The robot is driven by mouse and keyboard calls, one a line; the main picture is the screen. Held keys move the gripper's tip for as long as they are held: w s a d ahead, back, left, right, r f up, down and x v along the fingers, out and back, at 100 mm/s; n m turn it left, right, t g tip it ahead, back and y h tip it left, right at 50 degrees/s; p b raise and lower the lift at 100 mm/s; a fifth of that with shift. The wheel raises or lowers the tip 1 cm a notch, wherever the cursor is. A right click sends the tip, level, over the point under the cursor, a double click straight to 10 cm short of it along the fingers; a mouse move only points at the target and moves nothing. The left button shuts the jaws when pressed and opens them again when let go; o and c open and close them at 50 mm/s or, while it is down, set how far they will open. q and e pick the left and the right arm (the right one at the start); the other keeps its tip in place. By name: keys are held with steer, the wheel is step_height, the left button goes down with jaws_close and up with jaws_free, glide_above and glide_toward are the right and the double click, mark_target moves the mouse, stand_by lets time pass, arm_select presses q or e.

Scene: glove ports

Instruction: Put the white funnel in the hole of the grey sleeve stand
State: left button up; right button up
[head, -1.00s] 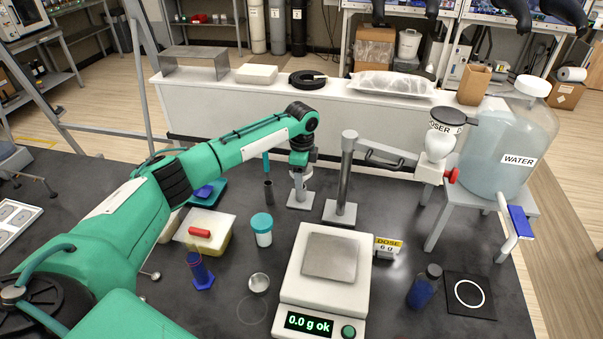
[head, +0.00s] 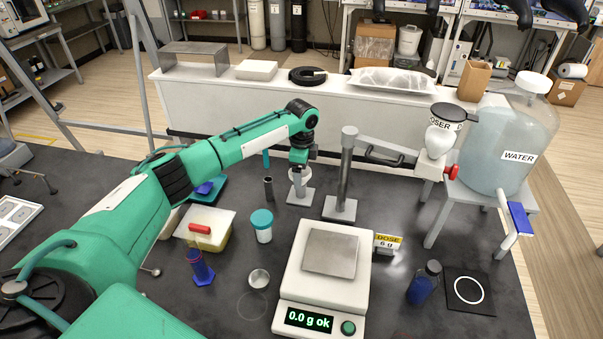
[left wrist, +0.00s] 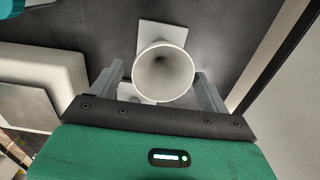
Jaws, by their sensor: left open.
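The white funnel (head: 304,182) stands upright over the square light-grey base of the grey sleeve stand (head: 296,199), beyond the balance. In the left wrist view I look down into the funnel's wide mouth (left wrist: 164,72), with part of the stand's base (left wrist: 161,34) showing behind it. The funnel hides the hole, so I cannot see how deep its stem sits. My left gripper (head: 301,167) is just above the funnel. Its fingers (left wrist: 162,85) are open, one on each side of the funnel, with gaps visible. My right gripper is not in view.
A dark tube (head: 268,188) stands just left of the stand and a steel post (head: 346,175) just right. A teal-lidded jar (head: 262,228), a yellow tub (head: 218,238) and a balance (head: 323,293) stand nearer. A white bench (head: 225,107) lies behind.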

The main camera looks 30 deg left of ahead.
arm_select(q)
step_height(320, 180, up, 12)
steer(key=b, duration=0.2)
steer(key=shift+r+b, duration=0.25)
steer(key=shift+b, duration=0.15)
steer(key=shift+f, duration=0.1)
